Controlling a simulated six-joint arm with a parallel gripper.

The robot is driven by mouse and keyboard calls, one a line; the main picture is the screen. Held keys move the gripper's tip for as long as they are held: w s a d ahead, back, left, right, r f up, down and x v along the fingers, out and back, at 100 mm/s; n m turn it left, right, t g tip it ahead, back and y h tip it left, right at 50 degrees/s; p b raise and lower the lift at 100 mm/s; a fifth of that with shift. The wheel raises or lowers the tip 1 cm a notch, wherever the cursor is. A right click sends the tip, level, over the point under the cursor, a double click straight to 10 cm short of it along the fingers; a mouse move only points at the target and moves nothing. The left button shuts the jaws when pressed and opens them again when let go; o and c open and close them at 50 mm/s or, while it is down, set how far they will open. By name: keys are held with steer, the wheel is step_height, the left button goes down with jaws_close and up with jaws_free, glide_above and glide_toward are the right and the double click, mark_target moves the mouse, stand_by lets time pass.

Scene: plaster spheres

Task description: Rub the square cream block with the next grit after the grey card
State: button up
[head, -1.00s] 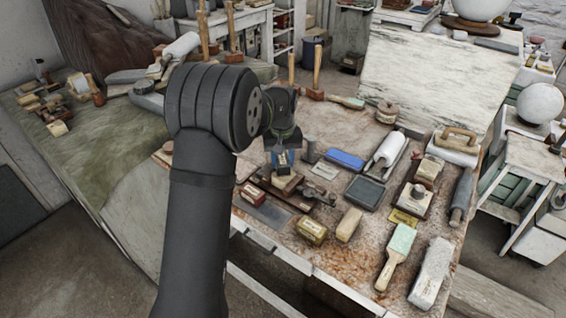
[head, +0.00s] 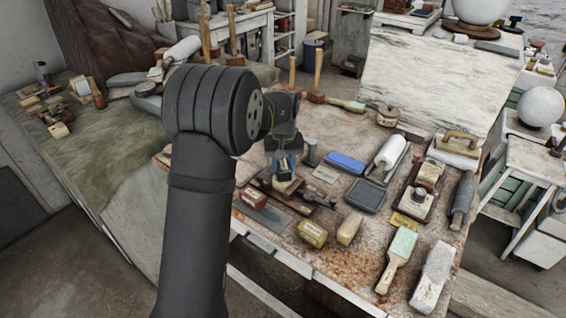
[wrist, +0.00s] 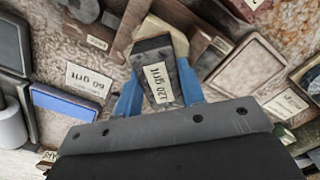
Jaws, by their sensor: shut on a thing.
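My gripper (wrist: 152,88) has blue fingers and is shut on a small dark block (wrist: 148,45) with a pale label reading 120 grit. In the head view my gripper (head: 284,170) is low over the worktable. The cream block (head: 284,187) sits directly beneath it among dark wooden pieces, mostly covered. In the wrist view only a tan edge (wrist: 152,22) shows beyond the held block; I cannot tell whether the two touch. A pale grey card (wrist: 89,81) reading 60 grit lies left of the gripper; it also shows in the head view (head: 325,174).
A blue block (head: 345,162), a dark tray (head: 365,195) and a roller (head: 391,152) lie right of the gripper. A yellow box (head: 312,234) and a tan block (head: 349,228) lie nearer the front edge. My own arm hides the table's left part.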

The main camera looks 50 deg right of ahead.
steer(key=shift+s+a+f, duration=0.1)
steer(key=shift+s+a, duration=0.65)
steer(key=shift+w+d, duration=1.55)
steer(key=shift+s+a+r, duration=0.75)
steer(key=shift+s, duration=0.05)
steer(key=shift+r, duration=1.25)
